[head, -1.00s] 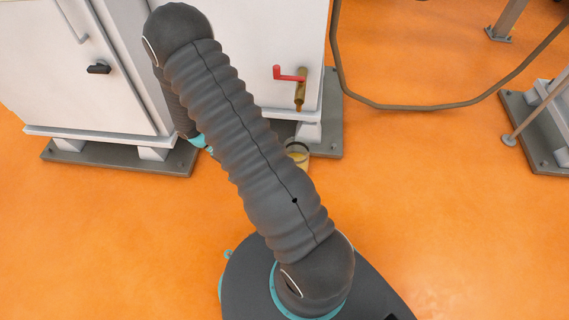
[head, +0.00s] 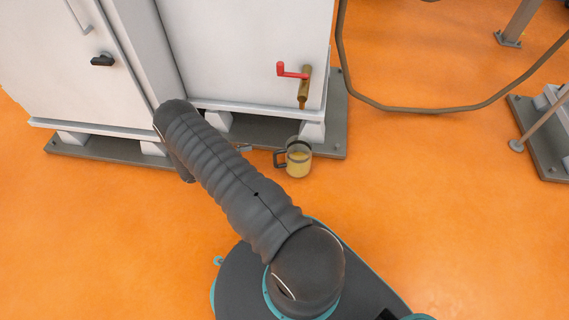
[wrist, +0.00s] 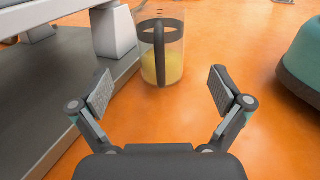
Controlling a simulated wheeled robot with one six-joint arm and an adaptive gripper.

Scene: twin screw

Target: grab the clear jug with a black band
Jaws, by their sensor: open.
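The clear jug (head: 299,160) stands upright on the orange floor by the foot of the white cabinet. It has a dark band near its top, a dark handle and yellowish contents. In the wrist view the jug (wrist: 174,62) is ahead of my gripper (wrist: 162,90), with its handle facing me. My gripper's two fingers are spread wide, and the jug is beyond the fingertips, apart from them. In the head view the gripper is mostly hidden; a small part shows near the jug's handle.
The white cabinet (head: 240,50) stands on a grey plinth (head: 334,130) just behind the jug. A brass tap with a red lever (head: 292,70) sticks out above the jug. A hose (head: 400,109) hangs at right. The orange floor in front is free.

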